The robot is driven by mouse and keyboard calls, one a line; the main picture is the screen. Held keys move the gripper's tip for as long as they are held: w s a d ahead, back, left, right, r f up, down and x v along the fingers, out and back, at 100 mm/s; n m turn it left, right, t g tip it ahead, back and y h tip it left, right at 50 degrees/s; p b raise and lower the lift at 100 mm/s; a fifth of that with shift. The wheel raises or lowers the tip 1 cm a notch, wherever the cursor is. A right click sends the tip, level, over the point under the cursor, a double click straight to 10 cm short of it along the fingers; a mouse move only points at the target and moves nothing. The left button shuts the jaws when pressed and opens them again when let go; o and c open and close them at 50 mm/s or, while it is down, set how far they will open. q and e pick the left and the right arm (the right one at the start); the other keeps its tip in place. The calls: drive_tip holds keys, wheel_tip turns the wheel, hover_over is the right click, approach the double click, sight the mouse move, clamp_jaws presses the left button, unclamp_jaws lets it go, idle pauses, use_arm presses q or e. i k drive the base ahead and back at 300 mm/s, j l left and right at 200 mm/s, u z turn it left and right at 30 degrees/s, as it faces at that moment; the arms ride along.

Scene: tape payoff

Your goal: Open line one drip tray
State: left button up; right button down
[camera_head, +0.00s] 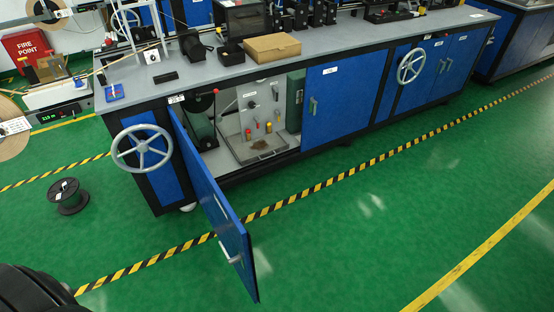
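A blue cabinet door (214,208) under the grey-topped bench stands swung open toward me, with a pale handle (229,250) near its outer end. Inside the open bay, a shallow metal tray (242,155) sits on the cabinet floor, with a brown patch in it. I cannot tell if this is the line one drip tray, since the labels are too small to read. Neither of my grippers shows in the view.
A grey handwheel (142,147) projects from the bench's left end. A black spool (69,197) lies on the green floor at left. The open door reaches over the yellow-black floor stripe (330,182). The floor in front and to the right is clear.

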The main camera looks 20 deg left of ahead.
sight(248, 151)
drive_tip(key=i+l+u, duration=0.1)
drive_tip(key=i+l, duration=0.3)
drive_tip(key=i+l+u, duration=0.1)
drive_tip(key=i+l, duration=0.3)
drive_tip(key=l, duration=0.15)
drive_tip(key=i+l+u, duration=0.15)
drive_tip(key=i+l, duration=0.25)
drive_tip(key=l, duration=0.1)
